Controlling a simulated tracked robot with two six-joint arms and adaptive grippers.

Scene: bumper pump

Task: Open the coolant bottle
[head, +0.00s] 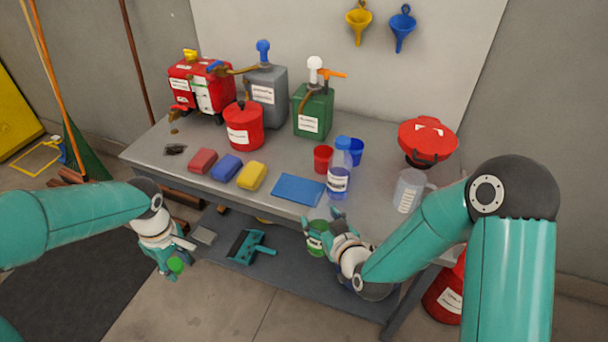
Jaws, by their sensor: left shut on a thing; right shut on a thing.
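A green bottle with a white label (317,243), which looks like the coolant bottle, is in front of the table's front edge. My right gripper (331,232) is shut on it from the right and hides part of it. The top of the bottle is too small to make out clearly. My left gripper (173,259) is shut on a small green piece (176,265) that looks like a cap. It is low on the left, well apart from the bottle.
The grey table (190,145) carries a red can (243,127), a green canister (313,115), coloured sponges (227,167), a blue cloth (298,189), a blue-liquid bottle (338,182) and a clear jug (409,190).

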